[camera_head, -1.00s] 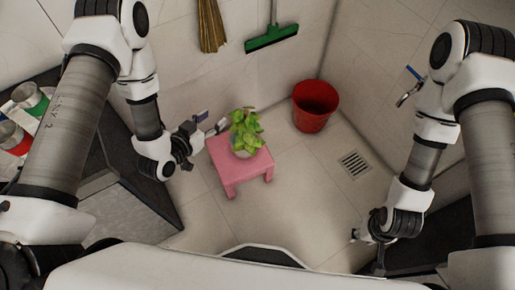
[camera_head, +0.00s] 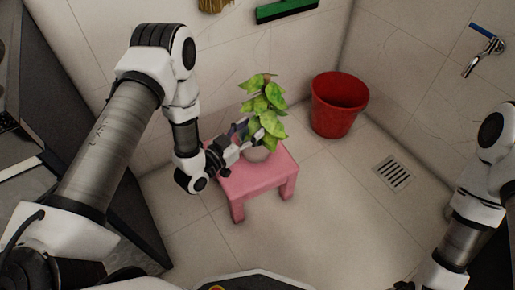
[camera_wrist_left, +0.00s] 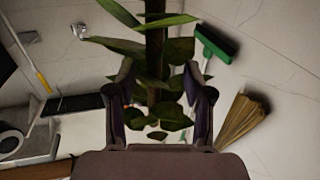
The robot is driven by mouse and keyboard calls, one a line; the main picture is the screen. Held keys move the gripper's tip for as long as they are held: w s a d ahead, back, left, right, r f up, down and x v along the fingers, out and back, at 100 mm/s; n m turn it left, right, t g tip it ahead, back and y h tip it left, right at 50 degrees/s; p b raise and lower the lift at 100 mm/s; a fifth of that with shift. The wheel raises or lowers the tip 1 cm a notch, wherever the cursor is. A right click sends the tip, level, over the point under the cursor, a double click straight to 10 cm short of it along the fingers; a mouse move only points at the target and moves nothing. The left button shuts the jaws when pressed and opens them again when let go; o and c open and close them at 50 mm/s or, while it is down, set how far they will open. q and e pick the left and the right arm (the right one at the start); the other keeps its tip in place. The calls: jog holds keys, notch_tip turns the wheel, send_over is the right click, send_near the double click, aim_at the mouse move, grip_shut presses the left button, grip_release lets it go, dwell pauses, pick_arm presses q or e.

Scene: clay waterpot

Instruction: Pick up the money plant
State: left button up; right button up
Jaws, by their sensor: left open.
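The money plant (camera_head: 265,103) has green leaves and stands in a pale pot (camera_head: 256,154) on a pink stool (camera_head: 262,178). My left gripper (camera_head: 243,138) is at the plant's left side, close to the leaves and just above the pot. In the left wrist view, the open fingers of the left gripper (camera_wrist_left: 160,105) stand on either side of the plant's dark stem and leaves (camera_wrist_left: 157,60). I cannot tell whether they touch it. My right arm shows at the right edge, but its gripper is outside the view.
A red bucket (camera_head: 338,105) stands behind and right of the stool. A floor drain (camera_head: 392,173) lies to the right, and a tap (camera_head: 484,49) is on the right wall. A green broom (camera_head: 287,10) leans at the back wall. Floor right of the stool is clear.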

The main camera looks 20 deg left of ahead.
aim_at(263, 121)
pick_arm(q)
jog(key=b+x, duration=0.1)
jog(key=x, duration=0.1)
jog(key=b+x, duration=0.1)
jog(key=x, duration=0.2)
jog(key=shift+d+r+b, duration=0.1)
jog(key=shift+d+b, duration=0.3)
jog(key=shift+d, duration=0.1)
jog(key=shift+w, duration=0.3)
jog(key=shift+r, duration=0.15)
grip_shut()
jog(key=shift+r, duration=0.1)
